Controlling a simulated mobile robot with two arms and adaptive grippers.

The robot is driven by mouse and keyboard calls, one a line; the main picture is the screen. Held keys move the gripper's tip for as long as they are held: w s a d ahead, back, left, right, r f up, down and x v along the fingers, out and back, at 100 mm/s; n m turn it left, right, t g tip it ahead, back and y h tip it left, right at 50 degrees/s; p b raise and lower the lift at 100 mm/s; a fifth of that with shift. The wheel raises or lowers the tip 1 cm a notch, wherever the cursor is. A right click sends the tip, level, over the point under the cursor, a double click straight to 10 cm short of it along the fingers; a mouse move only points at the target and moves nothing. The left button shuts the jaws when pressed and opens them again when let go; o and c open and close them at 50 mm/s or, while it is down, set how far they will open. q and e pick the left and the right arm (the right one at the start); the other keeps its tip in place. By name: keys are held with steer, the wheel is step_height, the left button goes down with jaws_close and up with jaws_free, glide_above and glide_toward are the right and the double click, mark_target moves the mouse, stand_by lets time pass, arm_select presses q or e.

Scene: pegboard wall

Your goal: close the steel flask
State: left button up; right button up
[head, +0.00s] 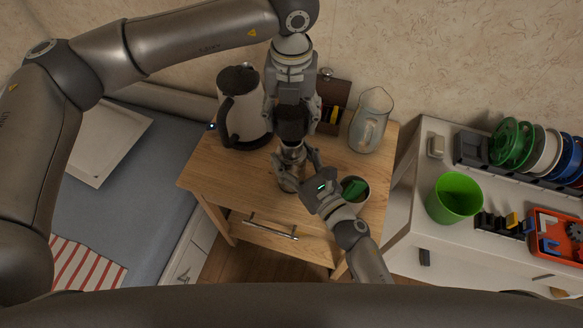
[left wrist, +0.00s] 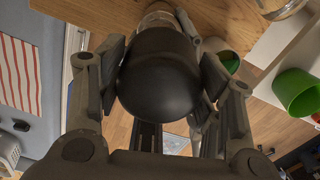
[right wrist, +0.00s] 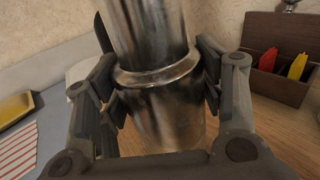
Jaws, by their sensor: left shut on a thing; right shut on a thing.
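The steel flask (right wrist: 155,90) stands upright on the small wooden table. My right gripper (head: 293,168) is shut around its body, with a finger on each side in the right wrist view (right wrist: 158,82). The black cap (left wrist: 160,75) is between the fingers of my left gripper (head: 292,118), directly above the flask. The cap (head: 292,126) lines up with the flask's neck and looks in contact with it. I cannot tell whether it is screwed on, as the fingers hide the joint. The flask's top is hidden in the right wrist view.
On the table are a white kettle (head: 241,110), a glass pitcher (head: 371,122), a wooden box (head: 333,95) with packets, and a cup (head: 356,189) with green inside. A white cabinet at right holds a green cup (head: 455,198). The table's front left is clear.

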steer(key=shift+c, duration=1.3)
arm_select(q)
steer(key=shift+f, duration=2.5)
steer(key=shift+f, duration=0.1)
steer(key=shift+f, duration=0.75)
steer(key=shift+f, duration=0.6)
